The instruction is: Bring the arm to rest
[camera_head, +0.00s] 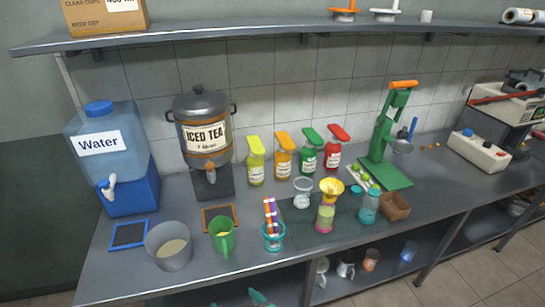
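The only view is from my head camera, and I cannot make out my arm or my gripper in it. The grey counter (125,283) with drink equipment fills the view. Small teal shapes (260,298) are cut off at the bottom edge below the counter front, and I cannot tell what they are.
A water dispenser (100,150), an iced tea urn (203,160), several syrup bottles (283,163) and a green press (385,140) stand along the back. A bucket (168,250), a green pitcher (222,240) and a straw holder (273,238) are near the front edge. A shelf (200,38) overhangs the counter.

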